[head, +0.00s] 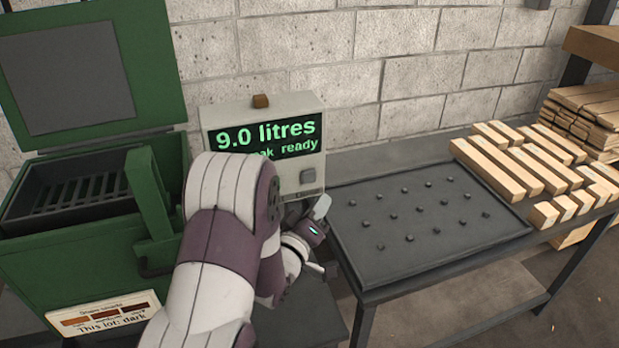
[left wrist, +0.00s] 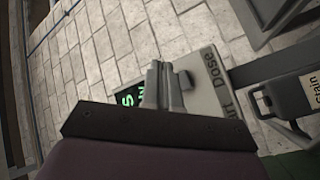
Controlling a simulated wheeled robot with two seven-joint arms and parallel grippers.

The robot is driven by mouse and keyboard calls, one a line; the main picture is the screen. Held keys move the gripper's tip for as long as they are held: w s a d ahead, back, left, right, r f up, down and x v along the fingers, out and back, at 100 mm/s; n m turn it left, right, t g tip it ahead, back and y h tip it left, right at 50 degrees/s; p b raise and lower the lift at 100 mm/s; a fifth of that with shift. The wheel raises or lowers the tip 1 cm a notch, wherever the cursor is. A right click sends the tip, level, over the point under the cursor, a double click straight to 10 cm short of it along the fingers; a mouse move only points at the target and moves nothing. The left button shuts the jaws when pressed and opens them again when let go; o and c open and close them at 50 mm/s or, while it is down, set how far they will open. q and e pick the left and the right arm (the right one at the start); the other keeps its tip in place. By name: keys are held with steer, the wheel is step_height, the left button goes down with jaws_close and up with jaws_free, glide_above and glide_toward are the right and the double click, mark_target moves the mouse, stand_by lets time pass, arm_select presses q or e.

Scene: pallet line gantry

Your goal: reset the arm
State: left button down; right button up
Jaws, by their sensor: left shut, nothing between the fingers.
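My left arm (head: 225,230), white and purple, comes up from the bottom of the head view. Its left gripper (head: 321,207) is just below the front of the grey control box (head: 312,148). In the left wrist view the two fingers (left wrist: 161,84) are together and hold nothing, with the box (left wrist: 205,92) behind them. I cannot tell if they touch it. The box's screen (head: 266,134) reads "9.0 litres" above a partly hidden line ending in "ready". A square grey button (head: 308,176) is on its front. My right gripper is not in view.
A green machine (head: 75,258) with a raised lid (head: 150,45) stands left, with a "This lot: dark" sign (head: 103,314). Right is a dark studded tray (head: 385,262) on a bench, empty. Wooden blocks (head: 497,166) lie beyond it. A block wall (head: 330,58) closes the back.

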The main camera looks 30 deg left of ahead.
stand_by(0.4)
arm_select(q)
steer(key=s+f+m+g, duration=0.5)
steer(key=s+f+g, duration=0.3)
steer(key=f+g, duration=0.45)
steer(key=s+d+r+m+g+h+p, duration=0.1)
steer(key=s+d+r+m+g+p, duration=0.1)
steer(key=s+d+r+m+g, duration=0.3)
steer(key=s+d+r, duration=0.2)
steer(key=s+d, duration=0.2)
steer(key=d, duration=0.2)
steer(key=shift+s+m+p, duration=0.4)
